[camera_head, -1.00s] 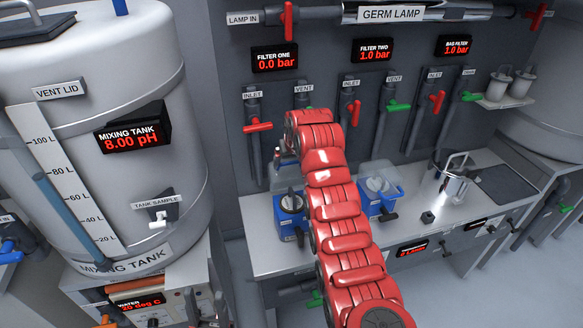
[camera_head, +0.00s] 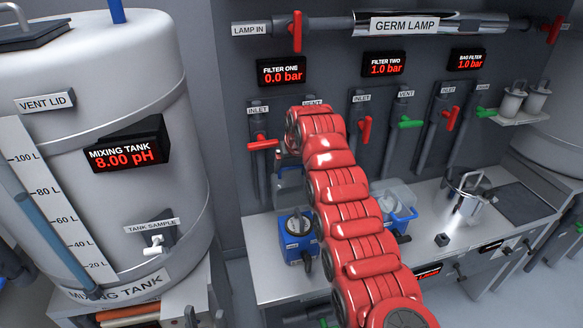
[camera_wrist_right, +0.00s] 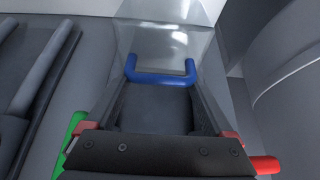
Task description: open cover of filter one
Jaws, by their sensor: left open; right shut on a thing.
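Filter one is a blue box (camera_head: 295,252) with a grey round knob, standing on the counter under the "FILTER ONE" display. Its clear cover with a blue handle (camera_wrist_right: 162,78) shows in the right wrist view. In the head view the cover (camera_head: 289,184) stands raised behind the blue box, partly hidden by my red right arm. My right gripper (camera_wrist_right: 160,98) is shut on the blue handle; in the head view it is mostly hidden by the arm.
The filter two box (camera_head: 399,218) stands to the right, partly behind my right arm. Red inlet valve handles (camera_head: 263,143) and green vent handles (camera_head: 410,123) stick out from the wall. A metal pot (camera_head: 468,195) is farther right. The mixing tank (camera_head: 160,75) fills the left.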

